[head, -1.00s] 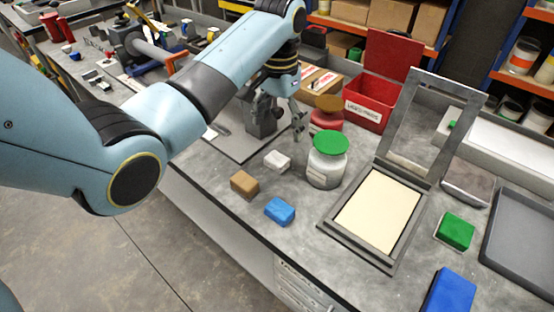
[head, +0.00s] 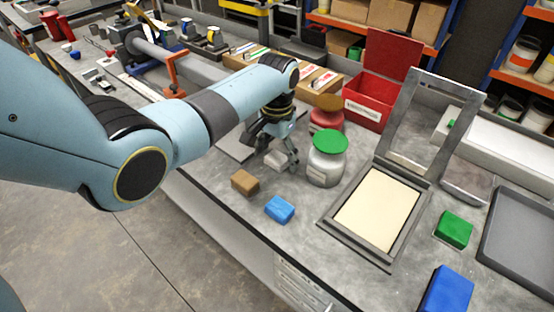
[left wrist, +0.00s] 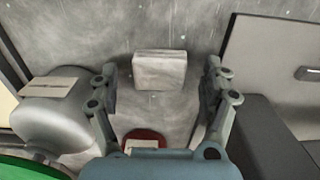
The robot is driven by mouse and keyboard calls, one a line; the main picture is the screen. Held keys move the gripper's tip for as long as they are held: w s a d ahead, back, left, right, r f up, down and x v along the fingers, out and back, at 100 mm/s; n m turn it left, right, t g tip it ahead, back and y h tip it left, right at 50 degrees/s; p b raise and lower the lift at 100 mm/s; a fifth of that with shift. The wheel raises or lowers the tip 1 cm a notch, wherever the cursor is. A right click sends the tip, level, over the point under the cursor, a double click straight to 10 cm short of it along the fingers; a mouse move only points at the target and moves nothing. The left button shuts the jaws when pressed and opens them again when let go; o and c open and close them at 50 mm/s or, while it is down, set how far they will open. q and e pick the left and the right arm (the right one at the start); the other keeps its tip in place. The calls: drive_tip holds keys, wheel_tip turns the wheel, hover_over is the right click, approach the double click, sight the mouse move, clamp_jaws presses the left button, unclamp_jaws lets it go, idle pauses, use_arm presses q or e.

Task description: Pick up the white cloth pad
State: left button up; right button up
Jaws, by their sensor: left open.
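The white cloth pad (head: 274,159) lies on the grey bench, partly hidden by my left gripper in the head view. In the left wrist view the pad (left wrist: 160,70) lies flat between and just beyond the fingertips. My left gripper (head: 281,164) points down over the pad and is open. Its two fingers (left wrist: 162,82) show in the left wrist view on either side of the pad, with gaps to both sides. The fingers do not appear to touch it. My right gripper is not in view.
A jar with a green lid (head: 327,158) stands close right of my left gripper, with a red-bodied jar (head: 324,117) behind. A brown block (head: 244,183) and a blue block (head: 279,209) lie nearer the front edge. A hinged frame (head: 332,222) lies to the right.

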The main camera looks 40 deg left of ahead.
sight(276, 157)
use_arm(q)
drive_tip(key=c, duration=1)
drive_tip(key=shift+o, duration=0.2)
wheel_tip(276, 157, up, 10)
drive_tip(key=shift+o, duration=1.2)
drive_tip(key=c, duration=0.4)
drive_tip(key=shift+s, duration=0.1)
